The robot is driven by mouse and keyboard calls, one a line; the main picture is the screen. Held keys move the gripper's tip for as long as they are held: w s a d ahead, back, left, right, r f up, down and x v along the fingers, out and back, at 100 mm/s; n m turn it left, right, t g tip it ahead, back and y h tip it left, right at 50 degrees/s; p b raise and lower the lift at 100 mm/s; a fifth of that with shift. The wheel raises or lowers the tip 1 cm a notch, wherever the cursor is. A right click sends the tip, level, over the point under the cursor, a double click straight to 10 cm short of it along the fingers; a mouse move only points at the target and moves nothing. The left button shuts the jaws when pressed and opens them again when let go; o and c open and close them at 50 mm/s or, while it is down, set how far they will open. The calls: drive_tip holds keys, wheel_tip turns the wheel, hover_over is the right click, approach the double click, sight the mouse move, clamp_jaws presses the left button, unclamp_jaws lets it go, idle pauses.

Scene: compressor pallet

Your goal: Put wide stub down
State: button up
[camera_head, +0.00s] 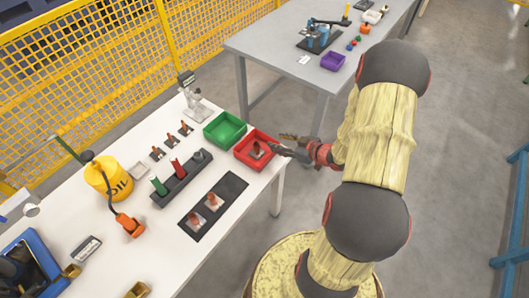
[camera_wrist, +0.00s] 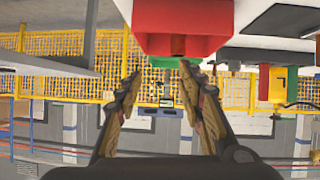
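A copper-coloured stub on a grey base (camera_head: 257,149) stands inside the red tray (camera_head: 243,160) at the table's right edge. Two more copper stubs (camera_head: 212,201) sit on the black mat (camera_head: 232,187). I cannot tell by name which of these is the wide stub. My gripper (camera_head: 282,143) is just right of the red tray, at its rim, apart from the stub. In the wrist view my gripper (camera_wrist: 163,78) has its fingers spread with nothing between them.
A green tray (camera_head: 224,130) stands behind the red one. Several small stubs (camera_head: 171,142), a dark rack with green and red pieces (camera_head: 181,180) and a yellow oil can (camera_head: 108,178) are further left. A second grey table (camera_head: 275,45) stands behind.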

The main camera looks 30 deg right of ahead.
drive_tip(key=w+d+r+g+h, duration=0.1)
drive_tip(key=w+r+h, duration=0.1)
drive_tip(key=r, duration=0.4)
drive_tip(key=w+d+r+g+h, duration=0.1)
drive_tip(key=w+r+h, duration=0.2)
drive_tip(key=r, duration=0.4)
wheel_tip(320, 180, up, 8)
drive_tip(key=s+a+m+h, duration=0.2)
drive_tip(key=a, duration=0.1)
drive_tip(key=s+a+r+m+g+y, duration=0.1)
drive_tip(key=s+a+r, duration=0.3)
drive_tip(key=s+a, duration=0.6)
drive_tip(key=s+a+r+m+g+y, duration=0.1)
drive_tip(key=s+a+r, duration=0.4)
drive_tip(key=s+a, duration=0.6)
drive_tip(key=shift+s+r+g+y, duration=0.2)
drive_tip(key=shift+s+g+y, duration=0.65)
drive_tip(key=shift+g, duration=0.35)
drive_tip(key=shift+w, duration=0.1)
